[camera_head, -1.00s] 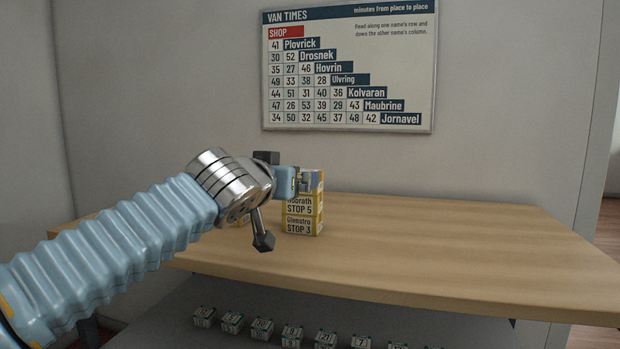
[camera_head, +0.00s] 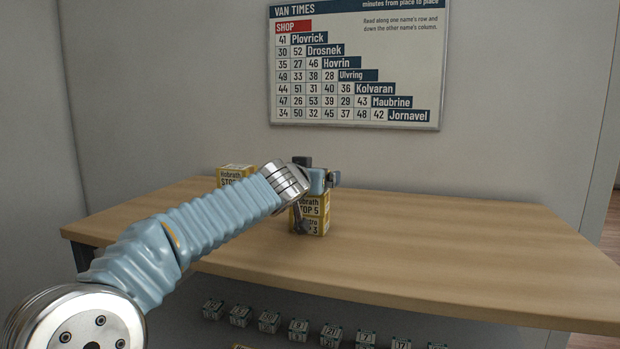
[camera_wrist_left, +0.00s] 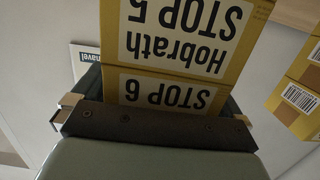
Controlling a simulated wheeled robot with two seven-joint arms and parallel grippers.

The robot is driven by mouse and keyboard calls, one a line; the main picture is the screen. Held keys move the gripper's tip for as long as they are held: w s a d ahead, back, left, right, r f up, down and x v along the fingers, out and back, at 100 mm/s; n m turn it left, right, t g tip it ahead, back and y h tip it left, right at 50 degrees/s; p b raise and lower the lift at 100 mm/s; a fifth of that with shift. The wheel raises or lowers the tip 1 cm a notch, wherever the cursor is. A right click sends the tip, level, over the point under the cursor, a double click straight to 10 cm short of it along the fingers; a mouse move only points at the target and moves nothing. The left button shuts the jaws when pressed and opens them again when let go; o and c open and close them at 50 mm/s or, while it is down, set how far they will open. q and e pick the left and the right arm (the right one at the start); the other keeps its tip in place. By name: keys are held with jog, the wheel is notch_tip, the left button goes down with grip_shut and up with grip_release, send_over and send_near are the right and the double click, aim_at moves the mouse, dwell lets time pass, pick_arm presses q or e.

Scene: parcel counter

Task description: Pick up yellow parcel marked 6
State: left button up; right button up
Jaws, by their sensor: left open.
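The yellow parcel marked STOP 6 (camera_wrist_left: 160,92) shows upside down in the left wrist view, between my gripper's dark fingers. In the head view it is hidden behind the gripper. It rests on a yellow parcel marked Hobrath STOP 5 (camera_head: 316,207), also in the wrist view (camera_wrist_left: 190,38), which stands on another marked STOP 3 (camera_head: 316,229). My left gripper (camera_head: 325,179) is open at the top of this stack, its fingers on either side of the STOP 6 parcel. Whether they touch it I cannot tell. My right gripper is not in view.
Another yellow parcel marked Hobrath (camera_head: 234,174) stands farther left on the wooden counter (camera_head: 450,245), partly behind my arm. Yellow parcels with barcodes (camera_wrist_left: 298,97) show at the wrist view's right edge. Small numbered boxes (camera_head: 300,327) sit below the counter. The counter's right side is clear.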

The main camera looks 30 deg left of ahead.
pick_arm(q)
jog(key=c, duration=0.9)
